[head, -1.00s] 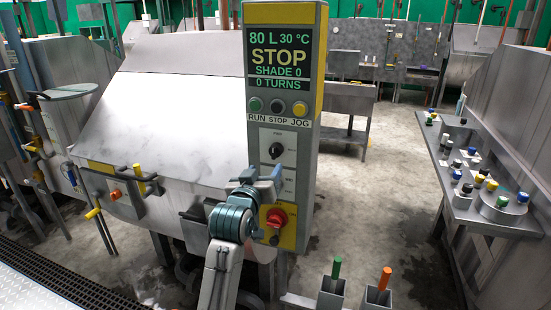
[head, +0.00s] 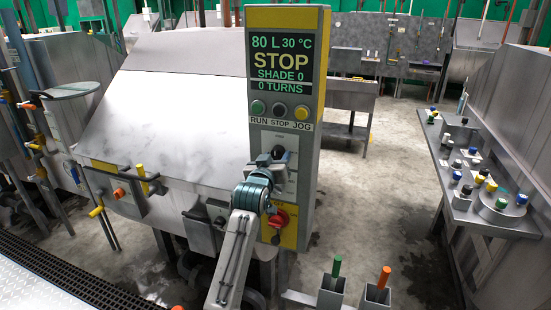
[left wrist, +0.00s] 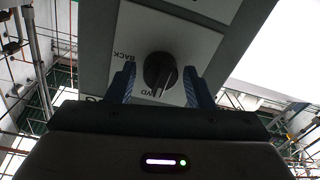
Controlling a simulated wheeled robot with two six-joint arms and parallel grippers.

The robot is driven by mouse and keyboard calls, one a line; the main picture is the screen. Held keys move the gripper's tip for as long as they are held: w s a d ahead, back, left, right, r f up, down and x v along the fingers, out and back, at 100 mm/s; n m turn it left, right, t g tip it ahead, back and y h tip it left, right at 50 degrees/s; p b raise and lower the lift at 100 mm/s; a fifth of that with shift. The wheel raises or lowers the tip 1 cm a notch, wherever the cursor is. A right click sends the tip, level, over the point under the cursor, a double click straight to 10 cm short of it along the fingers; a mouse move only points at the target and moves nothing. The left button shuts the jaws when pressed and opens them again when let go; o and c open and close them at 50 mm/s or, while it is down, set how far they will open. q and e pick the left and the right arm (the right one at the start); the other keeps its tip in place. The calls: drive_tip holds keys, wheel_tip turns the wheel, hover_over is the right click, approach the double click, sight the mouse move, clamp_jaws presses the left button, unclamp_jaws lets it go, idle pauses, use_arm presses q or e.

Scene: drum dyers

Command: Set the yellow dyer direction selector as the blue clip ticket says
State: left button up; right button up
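The yellow dyer's control panel (head: 311,190) stands upright in the middle of the head view, with a screen (head: 281,64) reading 80 L, 30 °C, STOP, SHADE 0, 0 TURNS. In the left wrist view the direction selector is a dark round knob (left wrist: 160,72) on a white plate (left wrist: 190,47) marked BACK and "WD", the rest of that word hidden. My left gripper (left wrist: 160,88) is open, its two blue fingers on either side of the knob, apart from it. In the head view my left gripper (head: 270,165) covers the lower selector. No blue clip ticket can be made out. My right gripper is not in view.
Run, stop and jog buttons (head: 279,110) sit above the selectors. A red switch (head: 278,218) on a yellow plate lies just below my gripper. Holders with green (head: 336,268) and orange (head: 384,277) sticks stand at the front. A bench of bottles (head: 470,180) is at right.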

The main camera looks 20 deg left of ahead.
use_arm(q)
drive_tip(key=c, duration=0.7)
drive_tip(key=shift+m, duration=0.4)
drive_tip(key=m+p, duration=0.1)
drive_tip(key=m, duration=0.2)
drive_tip(key=shift+a+m+p, duration=0.1)
drive_tip(key=shift+m+p, duration=0.2)
drive_tip(key=shift+m, duration=0.1)
drive_tip(key=m+p, duration=0.1)
drive_tip(key=m, duration=0.2)
drive_tip(key=shift+m, duration=0.4)
drive_tip(key=m, duration=0.5)
drive_tip(key=shift+a+m+h, duration=0.1)
drive_tip(key=shift+m+h, duration=0.2)
drive_tip(key=shift+h, duration=0.1)
drive_tip(key=m, duration=0.3)
drive_tip(key=shift+m+t, duration=0.3)
drive_tip(key=shift+m, duration=0.5)
